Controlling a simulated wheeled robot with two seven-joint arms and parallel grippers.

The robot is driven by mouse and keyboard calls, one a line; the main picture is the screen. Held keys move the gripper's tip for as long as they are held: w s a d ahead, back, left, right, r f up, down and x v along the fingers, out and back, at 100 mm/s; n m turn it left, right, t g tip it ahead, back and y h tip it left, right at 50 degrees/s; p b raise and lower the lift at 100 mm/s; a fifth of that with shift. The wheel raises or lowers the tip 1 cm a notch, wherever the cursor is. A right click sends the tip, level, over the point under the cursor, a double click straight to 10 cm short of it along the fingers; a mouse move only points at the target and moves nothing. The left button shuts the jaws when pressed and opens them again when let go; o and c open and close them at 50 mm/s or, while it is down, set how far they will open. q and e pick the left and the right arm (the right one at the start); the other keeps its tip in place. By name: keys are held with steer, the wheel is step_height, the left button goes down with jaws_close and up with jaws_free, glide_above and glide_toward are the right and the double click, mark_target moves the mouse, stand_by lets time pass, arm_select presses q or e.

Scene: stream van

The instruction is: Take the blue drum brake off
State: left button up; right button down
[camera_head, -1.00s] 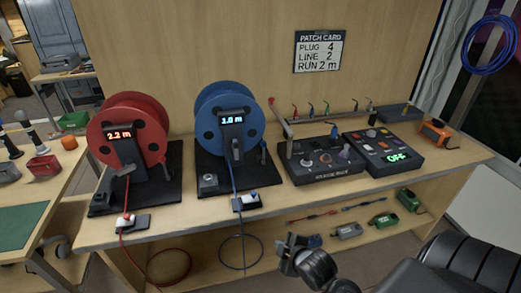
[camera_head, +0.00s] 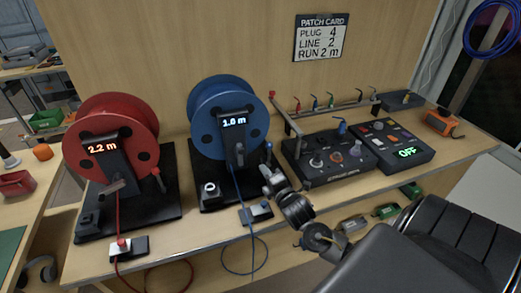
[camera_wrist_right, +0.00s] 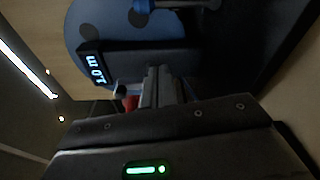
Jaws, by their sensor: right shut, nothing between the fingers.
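The blue drum (camera_head: 227,88) stands upright on its black base (camera_head: 222,197), its display reading about 1.0 m. A dark lever (camera_head: 240,154) hangs below the display, a short upright post (camera_head: 268,148) stands at the drum's right, and a small box with a pale knob (camera_head: 209,189) sits at the base's front. I cannot tell which is the brake. My right gripper (camera_head: 268,176) is shut and empty, in front of the base's right part. In the right wrist view the fingers (camera_wrist_right: 160,85) are together, with the blue drum (camera_wrist_right: 90,27) beyond. My left gripper is out of view.
The red drum (camera_head: 104,120), reading 2.2 m, stands at the left. A blue cable runs to a small switch block (camera_head: 256,212) at the bench's front.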

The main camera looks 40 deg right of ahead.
mark_target(269, 154)
steer(key=shift+s+d+r, duration=0.1)
steer(key=shift+s+d, duration=0.15)
steer(key=shift+s, duration=0.15)
steer(key=shift+w+d, duration=0.1)
steer(key=w, duration=0.3)
steer(key=w+d+p, duration=0.1)
steer(key=w, duration=0.1)
steer(key=shift+w, duration=0.3)
steer(key=w, duration=0.3)
steer(key=shift+w+d+p, duration=0.2)
steer(key=shift+d+p, duration=0.15)
steer(key=shift+p, duration=0.05)
steer(key=shift+s+d+r+p, duration=0.15)
steer(key=shift+d+p, duration=0.25)
steer(key=shift+d, duration=0.25)
steer(key=shift+s+d+p, duration=0.15)
steer(key=shift+d+p, duration=0.2)
steer(key=shift+d, duration=0.25)
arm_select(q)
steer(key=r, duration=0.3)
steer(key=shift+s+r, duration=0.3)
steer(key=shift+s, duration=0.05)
arm_select(e)
steer(key=shift+s+d, duration=0.35)
steer(key=shift+d, duration=0.15)
